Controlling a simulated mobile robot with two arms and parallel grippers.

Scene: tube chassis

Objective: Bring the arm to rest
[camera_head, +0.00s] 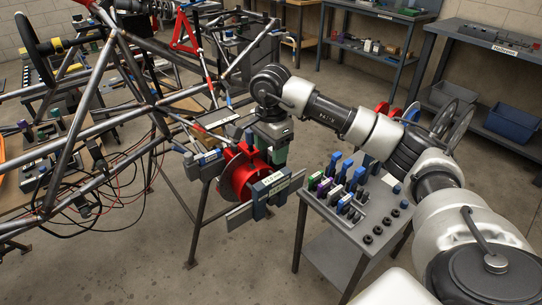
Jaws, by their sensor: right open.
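My right arm reaches in from the right side of the head view, bends at a dark wrist joint and points down. Its gripper (270,155) is open, beside and partly in front of a red round part (238,172) at the near end of the tube chassis (160,105). Labelled grey-blue blocks (271,190) sit close below the gripper. I cannot tell whether the gripper touches the red part or the blocks. My left gripper is not in view.
A small grey cart (335,262) with several coloured tools and dark round pieces stands under my right forearm. A workbench (20,200) with cables is at left. Shelves with a blue bin (511,120) stand at the back right. Floor is open at the lower middle.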

